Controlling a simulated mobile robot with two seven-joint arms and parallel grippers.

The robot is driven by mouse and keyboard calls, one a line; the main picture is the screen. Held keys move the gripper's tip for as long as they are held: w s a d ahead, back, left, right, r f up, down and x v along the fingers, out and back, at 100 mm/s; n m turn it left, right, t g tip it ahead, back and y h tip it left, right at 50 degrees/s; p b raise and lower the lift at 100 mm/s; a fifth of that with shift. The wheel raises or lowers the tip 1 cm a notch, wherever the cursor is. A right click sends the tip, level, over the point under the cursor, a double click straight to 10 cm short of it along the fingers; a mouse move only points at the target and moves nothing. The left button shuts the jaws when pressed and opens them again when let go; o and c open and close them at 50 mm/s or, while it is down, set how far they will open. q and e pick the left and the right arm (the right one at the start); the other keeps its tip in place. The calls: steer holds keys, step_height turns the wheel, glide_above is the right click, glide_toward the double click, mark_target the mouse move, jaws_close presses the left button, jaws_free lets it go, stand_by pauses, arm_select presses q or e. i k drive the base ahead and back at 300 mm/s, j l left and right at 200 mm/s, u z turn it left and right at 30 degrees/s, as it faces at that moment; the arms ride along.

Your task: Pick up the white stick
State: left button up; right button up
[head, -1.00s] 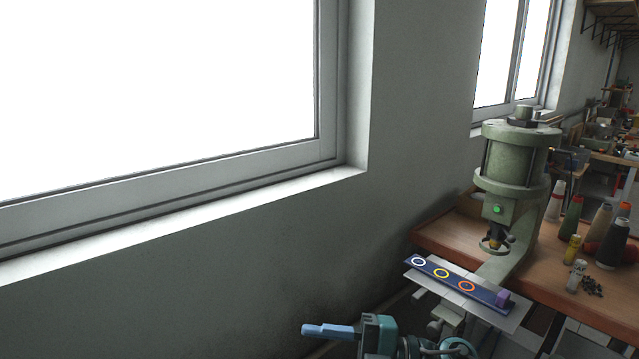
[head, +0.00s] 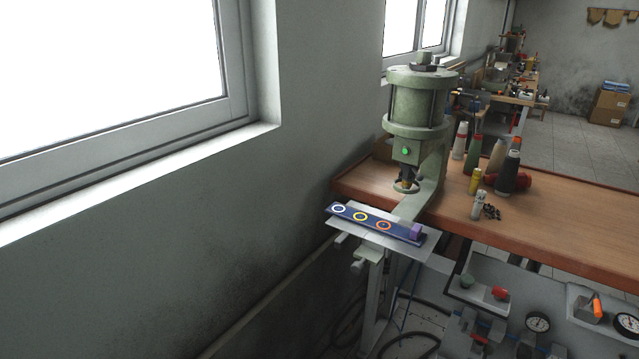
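I cannot make out a thing that is clearly a white stick. A small whitish upright cylinder (head: 478,205) stands near the front of the wooden bench (head: 545,228), beside a small pile of dark pieces (head: 492,212). Neither of my grippers is in view.
A green press (head: 418,105) stands at the bench's left end. Thread cones, including a black one (head: 508,172), and a yellow bottle (head: 475,181) stand right of it. Gauges (head: 537,322) and valves are below the bench. The bench's right part is clear.

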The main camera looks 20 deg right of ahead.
mark_target(481, 196)
steer(key=z, duration=1.4)
